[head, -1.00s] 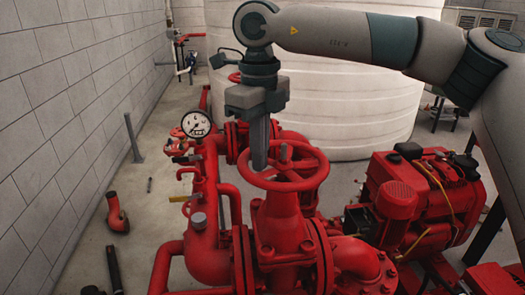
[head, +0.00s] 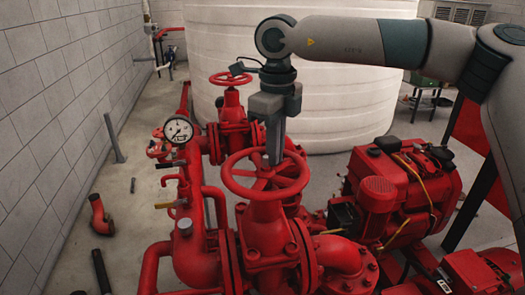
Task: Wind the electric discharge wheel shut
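A red spoked handwheel (head: 237,184) sits level on top of a red gate valve (head: 268,235) in the middle foreground. My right gripper (head: 274,158) points straight down at the wheel, with its fingertips over the far right part, among the spokes and rim. I see the fingers edge-on as one dark bar, so their gap and any touch on the rim are hidden. A second, smaller red handwheel (head: 231,79) stands on a valve farther back. No label shows which wheel is which. My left gripper is not in view.
A pressure gauge (head: 178,130) stands left of the valve. A red engine (head: 400,195) is close on the right. A large white tank (head: 330,90) fills the back. A loose red pipe elbow (head: 100,214) lies on the floor by the grey wall (head: 50,130).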

